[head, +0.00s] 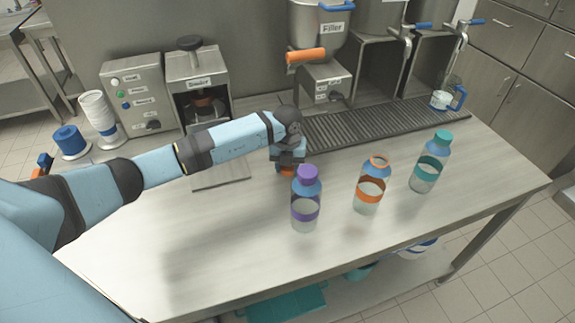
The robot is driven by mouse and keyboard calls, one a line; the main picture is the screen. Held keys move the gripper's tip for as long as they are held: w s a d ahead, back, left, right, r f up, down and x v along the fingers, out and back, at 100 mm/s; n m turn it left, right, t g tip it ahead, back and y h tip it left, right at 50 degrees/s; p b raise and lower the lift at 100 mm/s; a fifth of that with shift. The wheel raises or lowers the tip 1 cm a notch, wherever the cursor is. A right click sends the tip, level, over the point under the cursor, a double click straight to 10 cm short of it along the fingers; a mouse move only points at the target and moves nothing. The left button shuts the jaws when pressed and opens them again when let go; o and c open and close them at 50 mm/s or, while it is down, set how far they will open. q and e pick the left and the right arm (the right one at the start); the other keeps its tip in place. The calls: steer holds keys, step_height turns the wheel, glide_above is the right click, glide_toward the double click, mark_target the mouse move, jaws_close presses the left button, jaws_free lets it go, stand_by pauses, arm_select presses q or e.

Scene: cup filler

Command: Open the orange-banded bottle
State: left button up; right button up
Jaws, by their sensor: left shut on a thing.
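The orange-banded bottle (368,195) stands upright in the middle of the three bottles on the table. Its mouth is uncapped and shows an orange rim. My left gripper (287,163) is to the left of it, just behind the purple-capped bottle. The left gripper is shut on a small orange cap (286,171), partly hidden by the fingers. I cannot tell whether the cap touches the table. My right gripper is not in view.
A purple-banded bottle (305,205) stands close to my left gripper. A teal-banded bottle (430,165) stands at the right; both have caps on. Behind are a filler (320,40), a grated drip tray (385,122) and a glass mug (444,99). The table's front is clear.

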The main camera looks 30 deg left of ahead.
arm_select(q)
steer(key=shift+f, duration=0.2)
steer(key=o, duration=1)
step_height(320, 180, up, 8)
steer(key=shift+f, duration=0.1)
